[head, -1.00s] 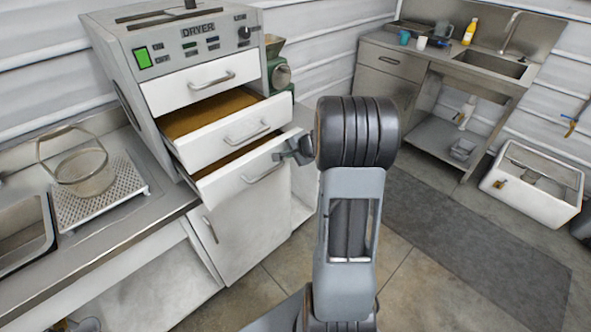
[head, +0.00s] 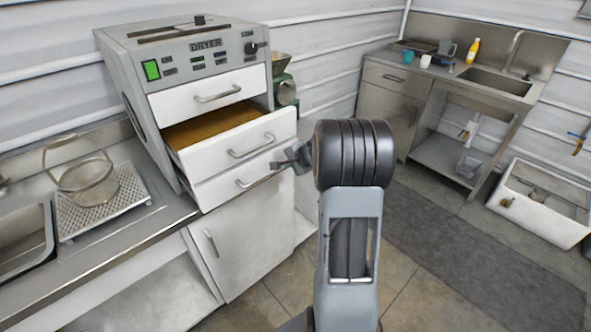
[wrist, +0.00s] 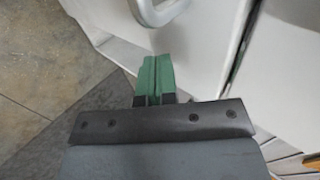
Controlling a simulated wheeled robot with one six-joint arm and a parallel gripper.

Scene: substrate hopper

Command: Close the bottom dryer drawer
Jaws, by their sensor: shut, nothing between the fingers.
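The dryer (head: 190,55) stands on the steel counter. Its bottom drawer (head: 225,185) has a white front with a bar handle, below the middle drawer (head: 225,150). The middle drawer is pulled out with brown material inside. My gripper (head: 298,157) is at the right end of the bottom drawer's front. In the wrist view its green fingers (wrist: 153,80) are shut and empty, beside a white panel (wrist: 195,65) with a handle; contact is unclear.
The top drawer (head: 175,100) is closed. A mesh basket (head: 88,185) and perforated tray (head: 105,205) sit on the counter at left. A white cabinet door (head: 250,240) is below the dryer.

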